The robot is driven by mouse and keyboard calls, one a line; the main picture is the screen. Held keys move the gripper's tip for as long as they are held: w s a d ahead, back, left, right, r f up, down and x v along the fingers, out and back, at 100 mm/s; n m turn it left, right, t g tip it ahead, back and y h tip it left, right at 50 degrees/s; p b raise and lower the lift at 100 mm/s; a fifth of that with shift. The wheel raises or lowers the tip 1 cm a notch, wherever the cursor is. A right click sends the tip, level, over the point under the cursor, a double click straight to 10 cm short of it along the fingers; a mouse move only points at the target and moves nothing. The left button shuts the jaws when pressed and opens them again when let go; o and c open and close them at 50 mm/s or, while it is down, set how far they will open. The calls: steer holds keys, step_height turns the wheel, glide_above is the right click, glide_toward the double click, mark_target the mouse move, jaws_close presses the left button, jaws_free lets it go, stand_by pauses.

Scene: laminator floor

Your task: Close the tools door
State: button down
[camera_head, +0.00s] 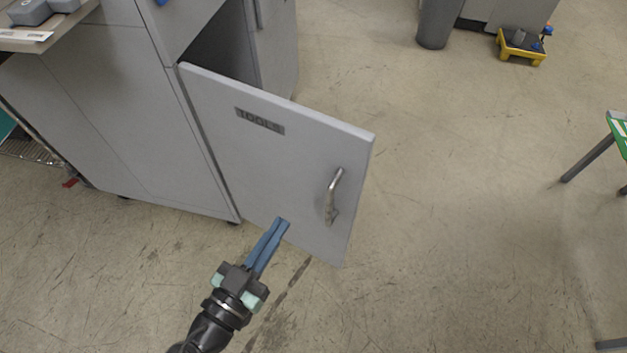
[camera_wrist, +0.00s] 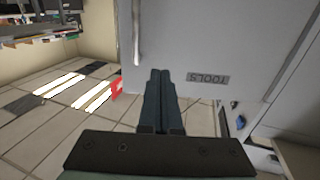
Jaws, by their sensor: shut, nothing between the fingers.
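The tools door (camera_head: 260,170) is a grey panel, labelled TOOLS, that stands swung open from the grey cabinet (camera_head: 120,120). Its metal handle (camera_head: 333,196) is near the free edge on the right. My gripper (camera_head: 281,224) has blue fingers, shut and empty, in front of the door's lower part; I cannot tell if the tips touch it. In the wrist view the door (camera_wrist: 200,40) appears upside down past the fingers (camera_wrist: 160,75), with its label to the right of them and its handle (camera_wrist: 137,32) to the left.
A counter (camera_head: 70,25) with grey items is at the top left. A grey bin (camera_head: 438,22) and a yellow-framed cart (camera_head: 521,47) stand at the back. A green-topped stand (camera_head: 618,130) is at the right edge. The floor right of the door is clear.

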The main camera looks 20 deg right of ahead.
mark_target(319, 167)
steer(key=x, duration=1.2)
steer(key=shift+w, duration=0.15)
steer(key=shift+d, duration=0.15)
